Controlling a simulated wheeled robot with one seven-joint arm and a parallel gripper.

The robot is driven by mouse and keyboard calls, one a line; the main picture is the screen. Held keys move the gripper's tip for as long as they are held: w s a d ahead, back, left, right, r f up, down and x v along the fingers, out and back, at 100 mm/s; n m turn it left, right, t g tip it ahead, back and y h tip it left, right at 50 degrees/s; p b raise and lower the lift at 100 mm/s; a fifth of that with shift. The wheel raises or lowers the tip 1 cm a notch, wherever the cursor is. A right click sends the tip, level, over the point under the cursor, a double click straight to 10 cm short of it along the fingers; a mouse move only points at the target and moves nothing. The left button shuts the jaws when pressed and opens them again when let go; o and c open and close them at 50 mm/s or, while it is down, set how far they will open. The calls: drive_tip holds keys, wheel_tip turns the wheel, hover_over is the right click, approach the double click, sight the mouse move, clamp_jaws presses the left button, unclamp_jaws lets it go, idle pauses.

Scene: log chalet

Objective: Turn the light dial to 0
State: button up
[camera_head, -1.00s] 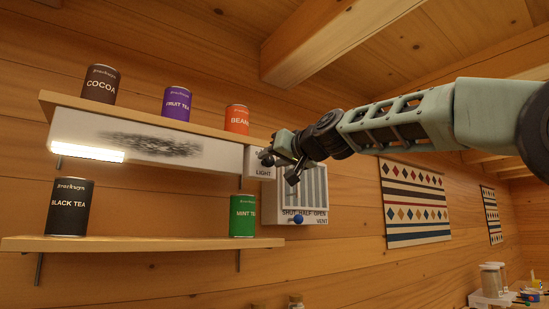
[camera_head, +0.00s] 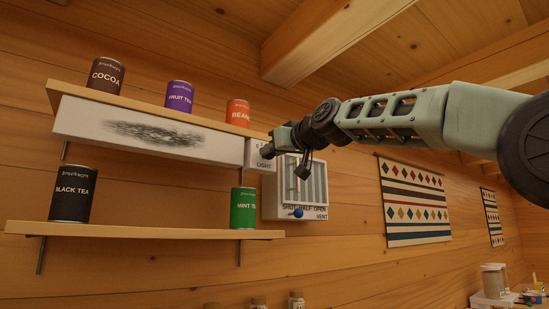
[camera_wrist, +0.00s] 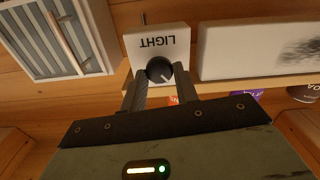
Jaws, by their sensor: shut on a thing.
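The light dial (camera_wrist: 159,69) is a dark round knob on a white box (camera_wrist: 158,40) labelled LIGHT, seen upside down in the wrist view. My gripper (camera_wrist: 160,82) is shut on the dial, one finger on each side. In the head view, my gripper (camera_head: 270,150) reaches the LIGHT box (camera_head: 259,160) from the right and covers the dial. The dial's scale marks are mostly hidden, so I cannot read its setting. The long white lamp panel (camera_head: 90,122) under the upper shelf shows no glowing strip.
A vent panel (camera_head: 318,185) with a blue knob (camera_head: 298,213) hangs just right of the LIGHT box. Cans stand on the upper shelf (camera_head: 140,104) and the lower shelf (camera_head: 130,231). A patterned hanging (camera_head: 415,205) is on the wall to the right.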

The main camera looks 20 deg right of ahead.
drive_tip(key=shift+n+b, duration=0.4)
drive_tip(key=shift+n, duration=0.3)
drive_tip(key=o, duration=1)
drive_tip(key=shift+b+v, duration=4.65)
drive_tip(key=shift+v, duration=4.1)
